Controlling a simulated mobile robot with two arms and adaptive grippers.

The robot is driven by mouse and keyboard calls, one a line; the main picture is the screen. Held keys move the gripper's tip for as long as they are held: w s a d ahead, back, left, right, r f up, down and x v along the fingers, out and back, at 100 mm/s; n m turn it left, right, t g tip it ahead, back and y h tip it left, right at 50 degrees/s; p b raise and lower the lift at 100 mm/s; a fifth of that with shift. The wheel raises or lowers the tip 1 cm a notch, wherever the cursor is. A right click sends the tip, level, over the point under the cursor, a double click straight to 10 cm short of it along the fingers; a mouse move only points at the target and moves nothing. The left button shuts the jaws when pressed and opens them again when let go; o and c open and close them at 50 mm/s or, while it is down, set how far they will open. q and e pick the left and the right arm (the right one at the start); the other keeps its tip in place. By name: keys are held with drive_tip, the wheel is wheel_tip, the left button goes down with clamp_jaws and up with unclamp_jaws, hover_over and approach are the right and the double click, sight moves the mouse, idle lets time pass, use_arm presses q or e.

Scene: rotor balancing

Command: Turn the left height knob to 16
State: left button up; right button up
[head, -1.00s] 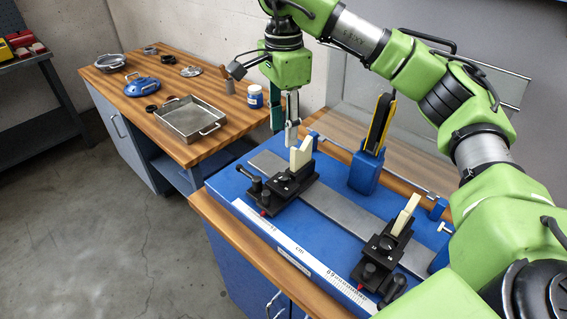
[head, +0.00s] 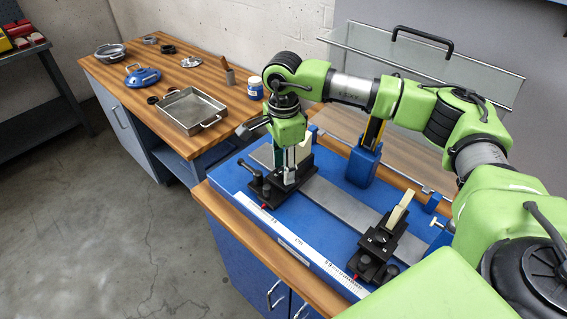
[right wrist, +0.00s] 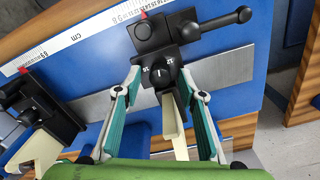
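The left stand (head: 268,190) is a black block with a lever, on the steel rail of the blue bench in the head view. In the right wrist view its black height knob (right wrist: 161,74) shows a white pointer and small numbers that I cannot read surely. A cream upright piece (right wrist: 173,128) rises from the stand. My right gripper (right wrist: 165,91) is open, pointing down, with its green-padded fingers apart on either side of the knob area. I cannot tell whether they touch the knob. In the head view the right gripper (head: 290,176) partly hides the stand. My left gripper is not in view.
The right stand (head: 376,247) sits farther along the steel rail (head: 338,203). A white ruler (head: 300,247) runs along the bench's front edge. A blue holder (head: 362,166) stands behind the rail. A metal tray (head: 190,110) lies on the wooden table at left.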

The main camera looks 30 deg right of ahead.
drive_tip(key=shift+f, duration=0.2)
clamp_jaws()
